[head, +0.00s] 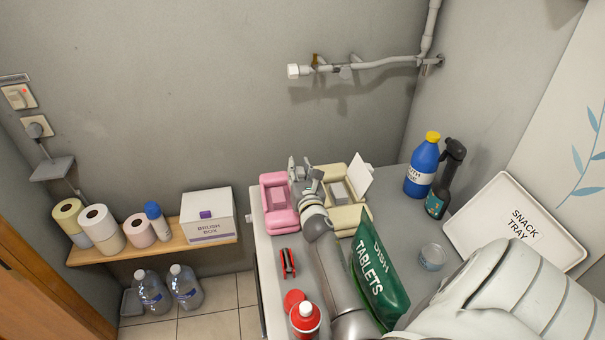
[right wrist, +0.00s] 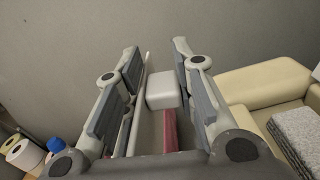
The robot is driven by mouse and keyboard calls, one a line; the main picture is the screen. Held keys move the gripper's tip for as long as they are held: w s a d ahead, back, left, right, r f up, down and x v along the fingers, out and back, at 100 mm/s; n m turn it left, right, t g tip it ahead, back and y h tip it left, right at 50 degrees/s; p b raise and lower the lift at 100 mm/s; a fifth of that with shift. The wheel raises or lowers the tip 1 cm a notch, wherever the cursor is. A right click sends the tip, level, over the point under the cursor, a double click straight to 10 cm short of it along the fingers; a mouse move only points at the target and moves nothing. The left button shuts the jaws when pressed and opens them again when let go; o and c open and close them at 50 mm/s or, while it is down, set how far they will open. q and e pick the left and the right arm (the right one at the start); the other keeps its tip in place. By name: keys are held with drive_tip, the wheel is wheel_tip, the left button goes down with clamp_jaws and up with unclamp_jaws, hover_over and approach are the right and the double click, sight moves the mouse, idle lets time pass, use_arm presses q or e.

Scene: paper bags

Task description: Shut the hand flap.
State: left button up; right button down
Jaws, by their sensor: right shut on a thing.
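A pink box (head: 278,207) stands at the table's left back corner. A cream box (head: 347,215) stands to its right, with a white flap (head: 359,178) tilted up at its back right. My right gripper (head: 300,168) is above the pink box's right side, pointing at the wall. In the right wrist view, my right gripper (right wrist: 155,85) is shut on a pale piece (right wrist: 163,88) between its fingers. This may be part of a pink box flap; its lettering is hidden. The cream box (right wrist: 260,86) is to the right there. My left gripper is out of view.
A green tablets bag (head: 376,270) stands close beside my right arm. A blue bottle (head: 423,165), spray bottle (head: 445,180) and snack tray (head: 478,222) are at right. A wall pipe (head: 385,63) runs above.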

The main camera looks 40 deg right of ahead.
drive_tip(key=n, duration=0.1)
drive_tip(key=a+n, duration=0.1)
drive_tip(key=shift+w+a+r+n+b, duration=0.1)
drive_tip(key=shift+w+a+n+b, duration=0.2)
drive_tip(key=shift+w+n+b, duration=0.1)
drive_tip(key=shift+w+a+n, duration=0.3)
drive_tip(key=shift+a+n, duration=0.2)
drive_tip(key=shift+n, duration=0.3)
drive_tip(key=c, duration=1.2)
unclamp_jaws()
drive_tip(key=shift+c, duration=0.2)
drive_tip(key=shift+a, duration=0.1)
drive_tip(key=v, duration=1.2)
